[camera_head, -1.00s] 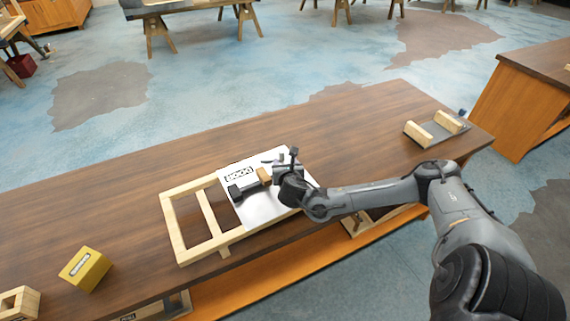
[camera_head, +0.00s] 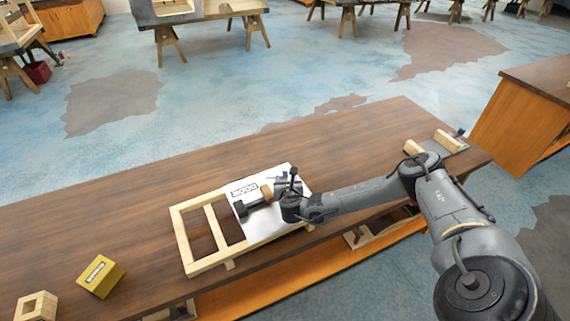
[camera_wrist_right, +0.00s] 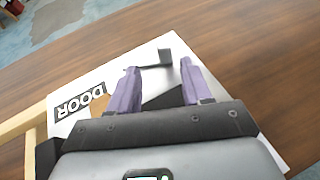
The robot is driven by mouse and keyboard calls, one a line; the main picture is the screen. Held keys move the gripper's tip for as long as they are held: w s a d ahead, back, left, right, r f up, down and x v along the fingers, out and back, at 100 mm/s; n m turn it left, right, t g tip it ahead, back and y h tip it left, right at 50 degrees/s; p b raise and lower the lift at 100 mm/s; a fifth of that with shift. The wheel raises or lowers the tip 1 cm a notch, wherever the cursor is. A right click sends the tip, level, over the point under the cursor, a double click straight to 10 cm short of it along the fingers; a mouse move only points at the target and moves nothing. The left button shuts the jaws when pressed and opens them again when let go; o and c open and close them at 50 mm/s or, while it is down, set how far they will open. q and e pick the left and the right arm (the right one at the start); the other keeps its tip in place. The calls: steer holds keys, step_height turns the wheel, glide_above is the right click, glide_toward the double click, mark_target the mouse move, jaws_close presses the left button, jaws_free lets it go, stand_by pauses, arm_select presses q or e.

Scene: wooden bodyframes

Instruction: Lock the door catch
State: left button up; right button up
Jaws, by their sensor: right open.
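A white panel with the label DOOR (camera_head: 275,223) lies on the bench in a pale wooden frame (camera_head: 186,243). A dark catch part (camera_head: 250,208) and a small tan block (camera_head: 267,192) sit on it. My right gripper (camera_head: 280,188) is over the panel's right part, beside the block. In the right wrist view the two purple fingers (camera_wrist_right: 158,72) are apart. A dark tab (camera_wrist_right: 165,56) shows just beyond the gap between their tips, and a dark piece shows lower between them. Whether the fingers touch the catch cannot be told. My left gripper is not in view.
A yellow block (camera_head: 100,277) and a small wooden frame piece (camera_head: 37,306) are on the bench at lower left. A grey holder with wooden blocks (camera_head: 446,140) is at the bench's right end. The bench top (camera_head: 120,222) behind and left of the frame is clear.

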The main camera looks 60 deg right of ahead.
mark_target(285, 170)
steer(key=shift+d+r, duration=0.1)
steer(key=shift+d, duration=0.45)
steer(key=shift+w+d+f, duration=0.2)
steer(key=shift+w+d, duration=0.05)
steer(key=b+x, duration=0.1)
steer(key=x, duration=0.8)
steer(key=shift+w+d+f, duration=0.1)
steer(key=shift+w+d, duration=0.1)
steer(key=shift+d, duration=0.05)
jaws_close()
steer(key=shift+a, duration=0.1)
